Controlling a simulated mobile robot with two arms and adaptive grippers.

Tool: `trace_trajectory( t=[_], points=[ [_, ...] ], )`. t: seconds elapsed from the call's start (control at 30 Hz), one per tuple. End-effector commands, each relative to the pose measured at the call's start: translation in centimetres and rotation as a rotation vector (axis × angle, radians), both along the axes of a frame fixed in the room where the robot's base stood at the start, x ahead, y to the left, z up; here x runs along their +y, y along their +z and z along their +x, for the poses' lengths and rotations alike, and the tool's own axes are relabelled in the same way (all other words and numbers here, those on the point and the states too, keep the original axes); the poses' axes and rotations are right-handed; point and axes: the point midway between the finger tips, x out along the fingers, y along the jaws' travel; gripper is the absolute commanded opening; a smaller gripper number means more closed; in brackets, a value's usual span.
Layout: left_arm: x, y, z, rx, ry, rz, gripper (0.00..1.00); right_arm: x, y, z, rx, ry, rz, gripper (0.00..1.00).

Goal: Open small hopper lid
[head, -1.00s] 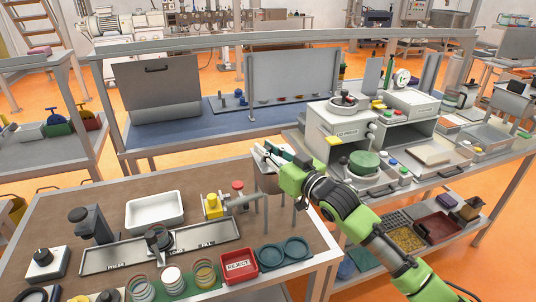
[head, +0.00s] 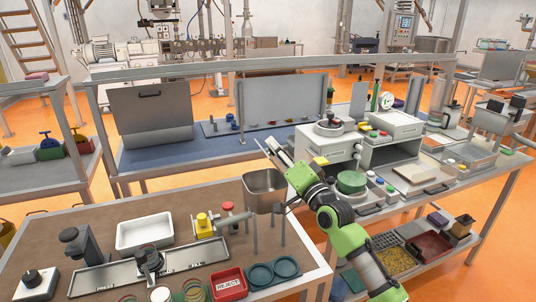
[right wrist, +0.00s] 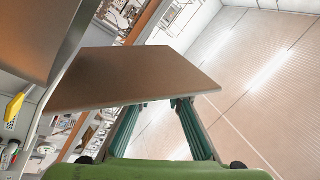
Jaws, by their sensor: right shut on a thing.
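The small hopper (head: 265,192) is a metal bin on thin legs at the right end of the brown-topped table, and its top is open. Its lid (head: 273,150) is a thin grey plate, raised and tilted up above the rim. My right gripper (head: 284,160) reaches in from the right and is shut on the lid at its edge. In the right wrist view the lid (right wrist: 130,80) spans the teal fingertips (right wrist: 155,102). The exact contact is partly hidden by my gripper. My left gripper is not in view.
On the brown table stand a white tray (head: 145,232), a yellow block (head: 203,226), a red reject bin (head: 229,284) and a long metal tray (head: 100,280). To the right is a bench with grey machine housings (head: 331,142) and a green round part (head: 351,182).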

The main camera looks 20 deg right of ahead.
Motion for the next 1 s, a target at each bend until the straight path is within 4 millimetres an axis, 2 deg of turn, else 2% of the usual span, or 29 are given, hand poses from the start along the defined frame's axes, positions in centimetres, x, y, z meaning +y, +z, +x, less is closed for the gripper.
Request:
trace_trajectory(
  t=[0.6,1.0],
  points=[
    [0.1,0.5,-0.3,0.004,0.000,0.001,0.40,-5.3,0.2,0.2,0.016,-0.002,0.546,0.00],
    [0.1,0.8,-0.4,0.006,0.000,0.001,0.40,-6.9,-0.4,0.2,0.021,-0.001,0.716,0.00]
  ],
)
